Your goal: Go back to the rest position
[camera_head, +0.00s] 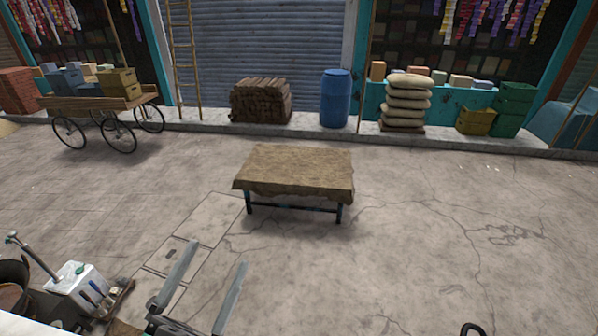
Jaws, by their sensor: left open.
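My left gripper (216,254) is in the lower left of the head view. Its two long grey fingers stand well apart, with nothing between them but the ground seen behind. My right gripper does not show. A dark round pot (12,272) is cut off at the left edge, left of my left gripper. A long metal handle (36,260) rises beside it. No milk can be made out.
A white box (78,284) with dark-blue handled things stands left of my left gripper. A small black curved object (473,329) is cut off at the bottom right. A cloth-covered table (295,170) stands farther off on open paving.

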